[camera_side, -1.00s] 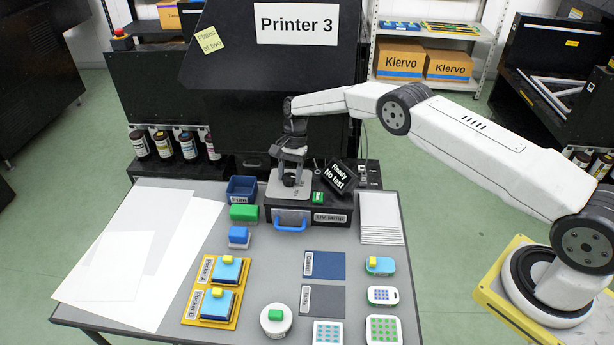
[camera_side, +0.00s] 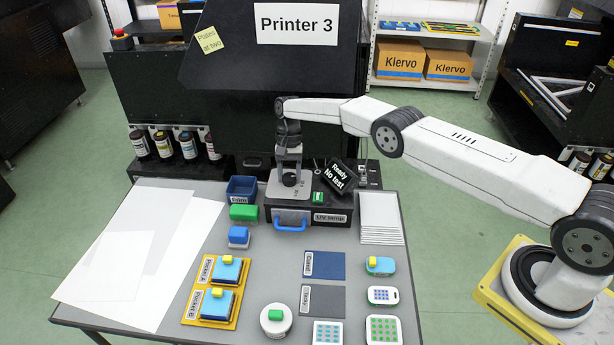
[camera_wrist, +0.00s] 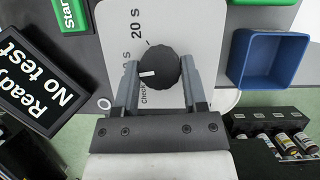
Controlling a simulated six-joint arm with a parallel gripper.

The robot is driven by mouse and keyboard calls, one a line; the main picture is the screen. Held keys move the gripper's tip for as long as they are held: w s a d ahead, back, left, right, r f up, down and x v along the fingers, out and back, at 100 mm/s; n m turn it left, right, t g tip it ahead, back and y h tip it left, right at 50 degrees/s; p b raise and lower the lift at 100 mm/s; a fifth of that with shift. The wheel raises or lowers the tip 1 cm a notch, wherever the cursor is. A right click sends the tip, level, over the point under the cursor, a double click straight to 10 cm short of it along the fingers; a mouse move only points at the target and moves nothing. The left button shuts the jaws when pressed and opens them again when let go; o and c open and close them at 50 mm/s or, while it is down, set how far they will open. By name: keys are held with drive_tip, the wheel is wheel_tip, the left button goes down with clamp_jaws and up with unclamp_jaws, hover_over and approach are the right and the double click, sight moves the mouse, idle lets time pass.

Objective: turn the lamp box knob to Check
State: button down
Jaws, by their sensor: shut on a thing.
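The lamp box (camera_side: 333,216) is a dark box labelled "UV lamp" at the back of the table. Its light plate (camera_wrist: 180,20) carries a black knob (camera_wrist: 158,68) with a white mark. In the wrist view the mark points left, between a partly hidden "0 s" label and the "Check" label (camera_wrist: 144,97); "20 s" is further up. My gripper (camera_wrist: 159,66) is shut on the knob, one finger on each side. In the side view my gripper (camera_side: 289,180) comes down on the knob from above and partly hides it.
A small display (camera_side: 339,177) reads "Ready / No test" right of the knob, by a green Start button (camera_side: 318,197). A blue bin (camera_side: 242,188) stands to the left. The printer (camera_side: 270,90) rises behind. A blue handle (camera_side: 290,222) sticks out in front.

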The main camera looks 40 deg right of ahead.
sight(290, 179)
drive_tip(key=shift+c, duration=0.7)
unclamp_jaws()
drive_tip(key=shift+s+r, duration=0.1)
drive_tip(key=shift+r, duration=1.55)
drive_tip(key=s+r, duration=0.9)
drive_tip(key=s, duration=0.4)
drive_tip(key=shift+s+d+r, duration=0.35)
drive_tip(key=shift+s, duration=0.05)
